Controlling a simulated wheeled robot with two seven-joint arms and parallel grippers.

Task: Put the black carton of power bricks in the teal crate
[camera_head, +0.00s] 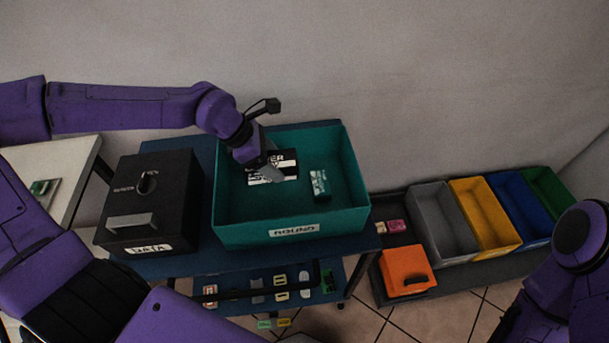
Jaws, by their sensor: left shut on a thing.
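The teal crate (235,233) stands on a blue table, with a white label on its front. My left gripper (274,171) reaches down into the crate from the left, shut on the black carton (288,158). The carton has white print and shows inside the crate's walls, towards the back left. The gripper hides part of it. I cannot tell whether it touches the crate floor. My right gripper is out of view; only part of the right arm shows at the lower right.
A small teal-and-white box (319,183) lies in the crate, right of the carton. A black lidded box (150,203) stands left of the crate. Grey (437,249), yellow (508,240), blue and green bins and an orange box (405,275) are at the right.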

